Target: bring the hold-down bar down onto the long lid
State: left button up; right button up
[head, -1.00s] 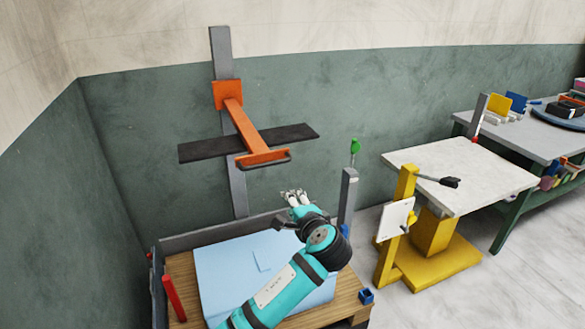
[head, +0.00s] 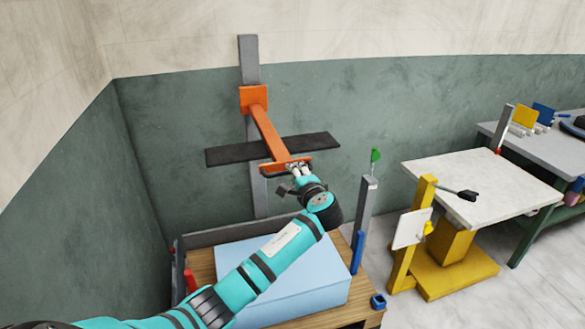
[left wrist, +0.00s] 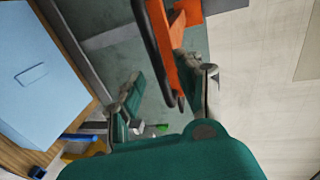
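The black hold-down bar (head: 226,155) hangs level on an orange arm (head: 268,133) that rides a grey upright column (head: 250,75). It is well above a light blue block (head: 300,272) on a wooden table; I cannot tell the long lid apart from that block. The orange arm's front end carries a dark handle (left wrist: 157,50). My left gripper (head: 298,172) is at this handle. In the left wrist view the left gripper's fingers (left wrist: 172,92) are apart, with the handle's end between them. Whether they touch it is unclear. My right gripper is not in view.
A grey post with a green knob (head: 375,156) stands right of the block. A red post (head: 191,281) stands at its left. Farther right are a yellow stand (head: 455,270) with a white top and a grey bench (head: 540,140). The space between bar and block is clear except for my arm.

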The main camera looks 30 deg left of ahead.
pick_arm(q)
jog(key=shift+x, duration=1.65)
jog(key=shift+a, duration=0.1)
grip_shut()
jog(key=shift+f, duration=0.1)
